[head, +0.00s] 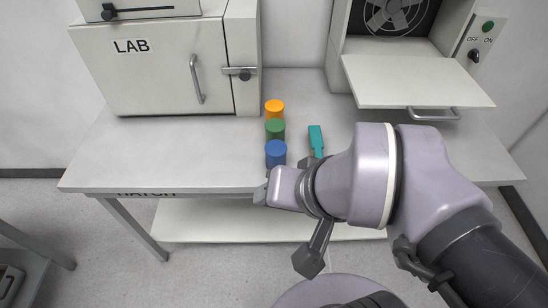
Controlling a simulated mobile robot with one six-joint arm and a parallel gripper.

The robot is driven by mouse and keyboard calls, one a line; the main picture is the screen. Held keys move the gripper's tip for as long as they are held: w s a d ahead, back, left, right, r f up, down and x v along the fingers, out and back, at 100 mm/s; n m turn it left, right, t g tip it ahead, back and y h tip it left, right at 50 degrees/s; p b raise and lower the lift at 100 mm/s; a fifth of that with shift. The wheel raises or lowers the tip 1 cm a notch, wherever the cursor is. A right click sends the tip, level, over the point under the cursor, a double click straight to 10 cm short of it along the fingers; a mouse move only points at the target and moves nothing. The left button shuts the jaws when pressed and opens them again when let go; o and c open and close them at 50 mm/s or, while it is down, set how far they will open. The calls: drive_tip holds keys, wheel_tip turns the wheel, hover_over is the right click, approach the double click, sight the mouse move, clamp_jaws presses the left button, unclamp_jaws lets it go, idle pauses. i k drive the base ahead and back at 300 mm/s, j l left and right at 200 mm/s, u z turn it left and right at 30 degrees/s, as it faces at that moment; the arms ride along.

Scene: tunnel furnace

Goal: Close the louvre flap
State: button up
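A white flap (415,82) is hinged at the front of the open fan housing (455,22) at upper right. It lies lowered and nearly level, with a grey bar handle (434,114) along its front edge. It is the only open flap in view; no louvre slats show on it. My arm reaches in from the lower right, bent in front of the bench. A dark end part of my gripper (311,256) hangs below the wrist, in front of the bench and well apart from the flap. The fingertips cannot be made out, nor whether they hold anything.
Orange (274,107), green (275,129) and blue (276,153) cylinders stand in a row on the bench (190,165). A teal-handled tool (316,138) lies beside them. The LAB cabinet (160,68) is shut. An OFF/ON switch (474,55) is right of the fan housing.

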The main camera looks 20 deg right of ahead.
sight(409, 83)
drive_tip(key=l+z, duration=0.15)
drive_tip(key=z, duration=1.4)
drive_tip(key=i+j+z, duration=0.2)
drive_tip(key=k+j, duration=0.1)
